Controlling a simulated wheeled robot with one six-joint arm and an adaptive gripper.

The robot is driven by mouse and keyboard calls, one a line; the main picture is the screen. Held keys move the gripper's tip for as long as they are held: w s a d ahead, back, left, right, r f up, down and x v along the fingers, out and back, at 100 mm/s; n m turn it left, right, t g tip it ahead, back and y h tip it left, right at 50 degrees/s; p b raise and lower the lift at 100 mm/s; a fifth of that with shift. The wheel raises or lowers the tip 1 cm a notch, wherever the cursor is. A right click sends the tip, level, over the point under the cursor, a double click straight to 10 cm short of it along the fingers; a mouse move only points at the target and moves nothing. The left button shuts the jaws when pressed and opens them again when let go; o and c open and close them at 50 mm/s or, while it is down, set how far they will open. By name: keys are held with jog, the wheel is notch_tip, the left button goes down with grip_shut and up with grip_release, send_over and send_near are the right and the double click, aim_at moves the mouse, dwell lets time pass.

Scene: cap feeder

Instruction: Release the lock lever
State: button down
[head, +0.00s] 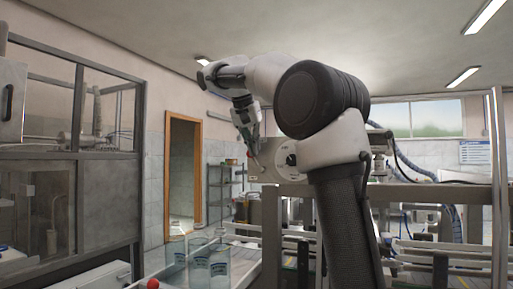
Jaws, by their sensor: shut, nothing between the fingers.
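My gripper (252,148) points down beside a light grey panel (269,173) in the middle of the head view. It is small and dark at this distance, and it is shut with nothing held. A small red part (249,154) shows right at the fingertips; it may be the tip of the lock lever, but I cannot tell whether the fingers touch it. The panel carries a round dark dial (291,160) on its right side. My arm hides what lies to the right of the panel.
Clear bottles (219,262) stand on a conveyor at the lower middle, with a red ball-shaped knob (152,284) near its front. A framed glass cabinet (100,170) fills the left. Grey metal framing (440,194) stands at the right. A doorway (183,170) is behind.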

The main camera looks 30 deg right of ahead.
jog(key=shift+w+a+f, duration=0.55)
jog(key=shift+w+a, duration=0.15)
jog(key=shift+w, duration=0.15)
jog(key=shift+w+a+f, duration=0.5)
jog(key=shift+w+a, duration=0.15)
jog(key=shift+w, duration=0.2)
